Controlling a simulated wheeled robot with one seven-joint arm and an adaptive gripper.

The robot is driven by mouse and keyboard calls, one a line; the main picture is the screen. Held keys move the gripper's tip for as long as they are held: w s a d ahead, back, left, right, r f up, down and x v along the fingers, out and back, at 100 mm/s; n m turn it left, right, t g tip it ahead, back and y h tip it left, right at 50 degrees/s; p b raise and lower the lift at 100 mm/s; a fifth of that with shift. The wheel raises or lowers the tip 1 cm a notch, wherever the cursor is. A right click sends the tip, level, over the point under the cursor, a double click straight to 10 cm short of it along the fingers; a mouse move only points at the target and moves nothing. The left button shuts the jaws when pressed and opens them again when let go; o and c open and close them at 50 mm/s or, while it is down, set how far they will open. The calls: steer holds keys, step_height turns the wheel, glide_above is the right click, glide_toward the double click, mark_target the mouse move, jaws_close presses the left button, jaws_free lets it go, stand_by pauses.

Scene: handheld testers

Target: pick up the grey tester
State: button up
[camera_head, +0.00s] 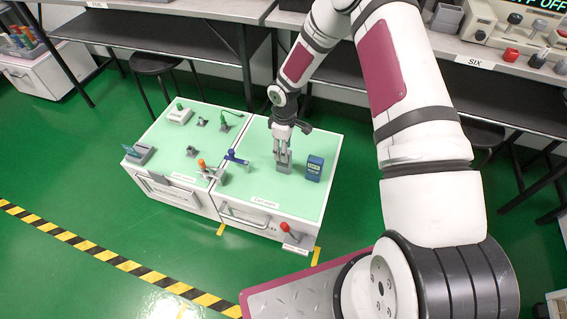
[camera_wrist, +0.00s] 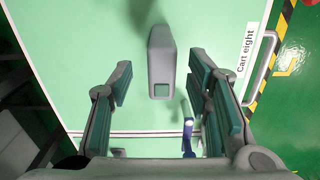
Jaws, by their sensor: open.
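The grey tester (camera_wrist: 161,55) stands on the pale green cart top (camera_wrist: 95,30) in the wrist view, a rounded grey block with a small green square at its near end. My gripper (camera_wrist: 160,78) is open, one finger to each side of the tester in the picture, with visible space on both sides. In the head view, my gripper (camera_head: 284,155) is directly over the tester (camera_head: 284,168), pointing down and partly hiding it. Whether the fingertips reach down beside the tester is hard to tell.
A blue tester (camera_head: 314,168) stands just right of the grey one. A blue-handled fitting (camera_head: 236,158) and an orange-topped one (camera_head: 203,165) stand to the left. A red-knobbed lever (camera_head: 287,228) is at the cart's front. The cart top's front area is mostly clear.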

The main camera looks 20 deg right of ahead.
steer(key=shift+f+b, duration=1.25)
steer(key=shift+f, duration=1.8)
jaws_close()
